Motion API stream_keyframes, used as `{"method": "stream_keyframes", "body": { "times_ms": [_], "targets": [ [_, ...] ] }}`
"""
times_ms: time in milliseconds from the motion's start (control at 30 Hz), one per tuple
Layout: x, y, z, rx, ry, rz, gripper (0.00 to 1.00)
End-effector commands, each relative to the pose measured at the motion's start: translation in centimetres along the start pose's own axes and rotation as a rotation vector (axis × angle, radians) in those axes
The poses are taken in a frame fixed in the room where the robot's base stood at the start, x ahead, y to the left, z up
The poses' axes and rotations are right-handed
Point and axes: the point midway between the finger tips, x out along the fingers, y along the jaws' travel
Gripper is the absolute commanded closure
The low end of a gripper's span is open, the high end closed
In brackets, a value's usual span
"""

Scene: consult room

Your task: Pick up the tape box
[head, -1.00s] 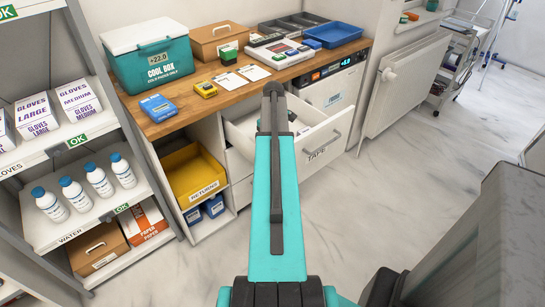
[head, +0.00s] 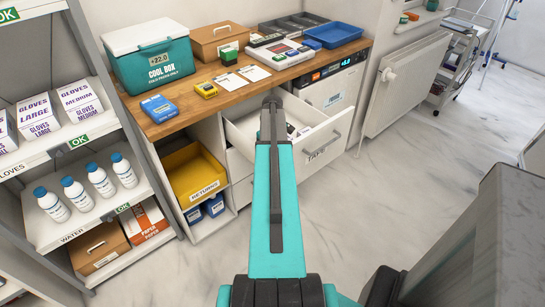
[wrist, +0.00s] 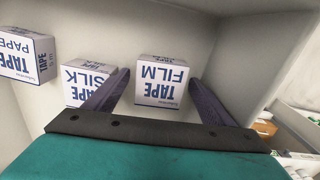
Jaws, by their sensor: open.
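The open drawer labelled TAPE (head: 334,140) stands under the wooden counter in the head view. In the wrist view I look into it at three white tape boxes with blue print: TAPE FILM (wrist: 161,82), TAPE SILK (wrist: 86,82) and TAPE PAPER (wrist: 26,54). My gripper (wrist: 159,80) is open, with its two dark fingers on either side of the film box. The box shows between and beyond the fingertips; I cannot tell any contact. The silk box is partly behind the left finger. In the head view my arm hides the gripper and most of the drawer's inside.
The wooden counter (head: 220,97) above holds a cool box (head: 155,65), a blue tray (head: 332,34) and small boxes. A yellow returns bin (head: 196,175) is left of the drawer. A shelf of gloves and bottles stands at the far left.

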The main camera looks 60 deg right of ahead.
Motion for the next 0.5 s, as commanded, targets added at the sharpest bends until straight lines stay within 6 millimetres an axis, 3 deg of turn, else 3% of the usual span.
{"method": "stream_keyframes", "body": {
  "times_ms": [400, 500],
  "targets": [
    [-0.03, 0.02, 0.02, 0.0, 0.0, 0.0, 0.23],
    [-0.03, 0.02, 0.03, 0.0, 0.0, 0.0, 0.37]
  ]
}}
